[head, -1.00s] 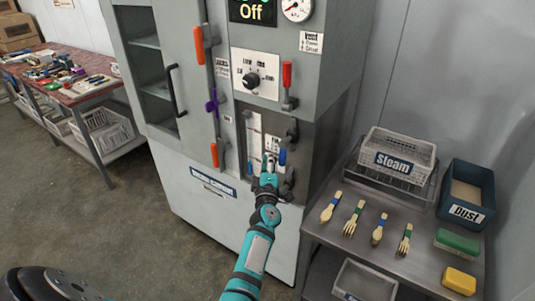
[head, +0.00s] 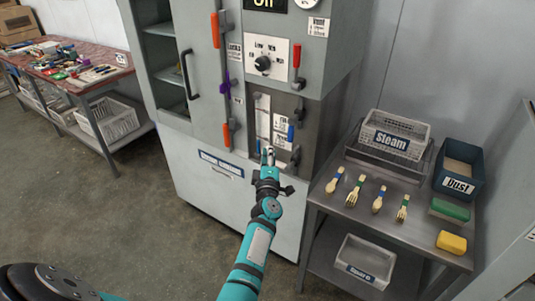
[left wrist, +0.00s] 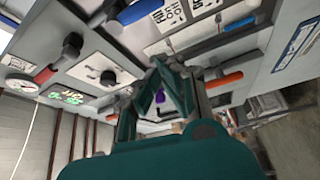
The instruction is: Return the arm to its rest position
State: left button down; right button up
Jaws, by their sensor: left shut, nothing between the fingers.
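My left gripper (head: 268,156) is shut and empty in front of the lower control panel (head: 278,130) of the grey machine (head: 200,110). In the left wrist view its fingers (left wrist: 165,82) come together with nothing between them. Whether the fingertips touch the panel is hard to tell; they look a little off it. My left arm reaches up from the bottom of the head view. My right gripper is not in view.
A cluttered workbench (head: 80,88) stands at left. Floor between is clear.

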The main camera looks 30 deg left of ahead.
pick_arm(q)
jog(key=s+d+f+m+g+h, duration=0.1)
jog(key=s+d+f+m+h, duration=0.2)
jog(key=f, duration=0.5)
jog(key=s+d+f+m+g+h, duration=0.15)
jog(key=d+f+m, duration=0.25)
jog(key=f, duration=0.5)
jog(key=s+d+f+m+g+h, duration=0.2)
jog(key=s+d+f+m, duration=0.15)
jog(key=s+f, duration=0.5)
jog(key=s+d+f+m+g+h, duration=0.2)
jog(key=s+f+m, duration=0.25)
jog(key=f, duration=0.65)
jog(key=s+f+m+g, duration=0.3)
jog(key=s+f, duration=0.2)
jog(key=s, duration=0.9)
jog(key=s+f+m+g, duration=0.3)
jog(key=s+f, duration=0.3)
jog(key=s, duration=0.8)
jog(key=s+f+m+g, duration=0.2)
jog(key=s+f, duration=0.4)
jog(key=s, duration=0.8)
jog(key=shift+a+f+m+g, duration=0.15)
jog(key=shift+a+m+g, duration=0.25)
jog(key=shift+g, duration=0.45)
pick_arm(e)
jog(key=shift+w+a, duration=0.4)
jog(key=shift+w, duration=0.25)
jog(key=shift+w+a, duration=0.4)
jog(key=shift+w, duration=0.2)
